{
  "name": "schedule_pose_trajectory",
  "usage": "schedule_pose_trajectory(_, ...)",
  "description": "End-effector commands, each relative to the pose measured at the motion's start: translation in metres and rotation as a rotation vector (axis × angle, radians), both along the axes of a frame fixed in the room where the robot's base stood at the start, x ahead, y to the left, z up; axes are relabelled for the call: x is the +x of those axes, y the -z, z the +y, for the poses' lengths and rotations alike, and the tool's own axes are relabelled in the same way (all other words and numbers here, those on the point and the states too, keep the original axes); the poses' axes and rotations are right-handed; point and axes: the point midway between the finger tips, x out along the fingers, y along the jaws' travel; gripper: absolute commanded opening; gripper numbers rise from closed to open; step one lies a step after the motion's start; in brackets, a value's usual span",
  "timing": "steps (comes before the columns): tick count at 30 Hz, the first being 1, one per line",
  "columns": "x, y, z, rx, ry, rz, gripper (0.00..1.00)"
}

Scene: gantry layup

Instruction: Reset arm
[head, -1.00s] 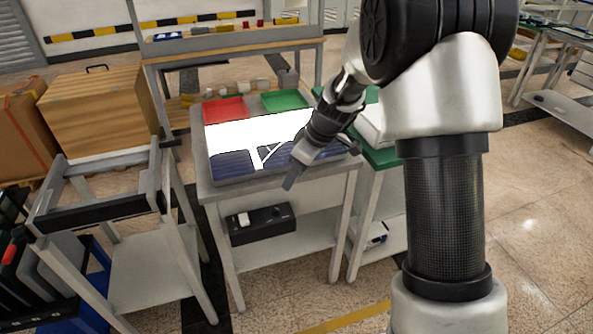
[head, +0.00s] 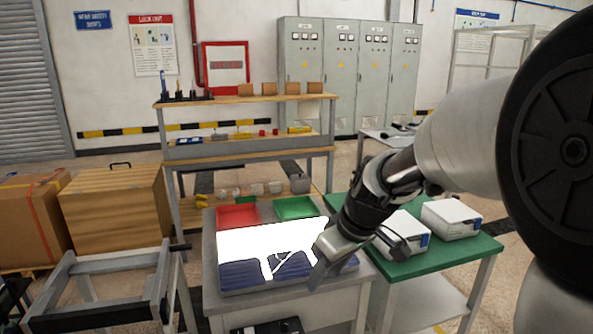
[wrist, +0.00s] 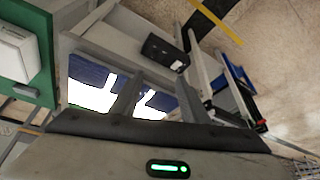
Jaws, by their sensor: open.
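My gripper (head: 322,268) hangs over the front right part of a grey worktable (head: 208,262) in the head view. It is open, and nothing shows in it. Its fingers (wrist: 130,95) also show in the wrist view. On the worktable lies a panel with blue cells (head: 240,277) and a bright white upper part. My fingers cover a bit of its right side in the head view. Whether they touch it cannot be told.
A red tray (head: 238,216) and a green tray (head: 296,208) sit behind the panel. A green table (head: 440,255) with white boxes (head: 449,218) stands right. A grey frame cart (head: 105,290) stands left. A shelf bench (head: 250,151) is behind.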

Motion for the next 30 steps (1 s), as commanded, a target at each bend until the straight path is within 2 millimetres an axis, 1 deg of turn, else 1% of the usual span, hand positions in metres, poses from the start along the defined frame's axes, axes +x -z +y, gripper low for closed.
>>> schedule_pose_trajectory(1, -0.021, -0.020, -0.008, 0.000, 0.058, -0.013, 0.41)
schedule_pose_trajectory(3, -0.050, -0.038, -0.018, 0.000, 0.149, -0.017, 0.41)
schedule_pose_trajectory(6, -0.090, -0.056, -0.032, 0.001, 0.277, -0.027, 0.41)
schedule_pose_trajectory(9, -0.122, -0.065, -0.044, 0.003, 0.387, -0.039, 0.41)
schedule_pose_trajectory(15, -0.168, -0.071, -0.063, 0.009, 0.556, -0.069, 0.41)
schedule_pose_trajectory(21, -0.203, -0.069, -0.079, 0.021, 0.702, -0.106, 0.41)
schedule_pose_trajectory(23, -0.202, -0.093, -0.079, 0.020, 0.706, -0.101, 0.41)
schedule_pose_trajectory(26, -0.201, -0.113, -0.078, 0.020, 0.704, -0.099, 0.41)
schedule_pose_trajectory(30, -0.201, -0.146, -0.078, 0.020, 0.703, -0.099, 0.41)
